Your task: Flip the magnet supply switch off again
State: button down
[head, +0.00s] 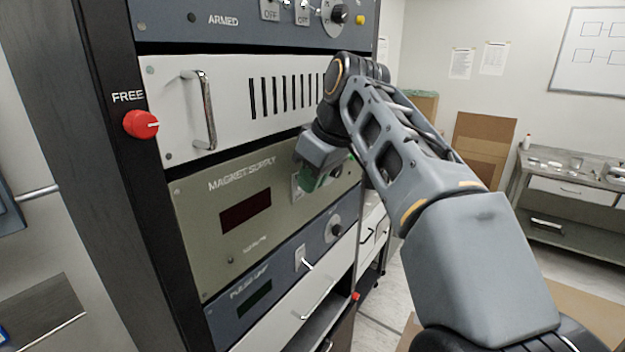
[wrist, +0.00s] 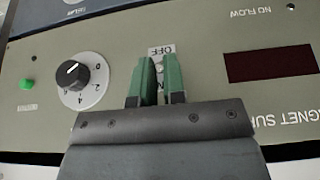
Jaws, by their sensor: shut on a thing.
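The magnet supply panel (head: 190,212) is an olive-grey rack unit with a dark red display (head: 246,210). My gripper (head: 308,180) is at its right part, with green fingers against the switch area. In the wrist view, which is upside down, my gripper (wrist: 160,78) has its two green fingers on either side of the switch plate (wrist: 161,50), marked OFF and partly hidden ON. The fingers are shut on the switch lever, which is mostly hidden between them. Which way the lever points cannot be told.
A dial (wrist: 82,82) and a green button (wrist: 27,84) sit beside the switch. A white drawer unit with a metal handle (head: 206,110) is above, and a blue panel with a toggle (head: 306,264) is below. A red knob (head: 141,124) sticks out at the left.

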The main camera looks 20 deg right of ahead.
jog(key=f+t+y+b, duration=0.1)
jog(key=b, duration=0.2)
jog(key=f+t+y+b, duration=0.1)
jog(key=t+b, duration=0.1)
jog(key=b, duration=0.2)
jog(key=t+y+b, duration=0.1)
jog(key=b, duration=0.2)
jog(key=shift+s+d+f+b, duration=0.3)
jog(key=shift+s+f+b, duration=0.05)
jog(key=shift+f, duration=0.05)
jog(key=t+y+b, duration=0.1)
jog(key=b, duration=0.2)
jog(key=t+y+b, duration=0.1)
jog(key=t+b, duration=0.1)
jog(key=b, duration=0.1)
jog(key=shift+f, duration=0.35)
jog(key=shift+t+y+b, duration=0.3)
jog(key=shift+b, duration=0.55)
jog(key=shift+r+b, duration=0.15)
jog(key=shift+b, duration=0.2)
jog(key=c, duration=1.2)
grip_release()
jog(key=v, duration=1.3)
jog(key=shift+s+d+p, duration=0.2)
jog(key=shift+s+p, duration=0.15)
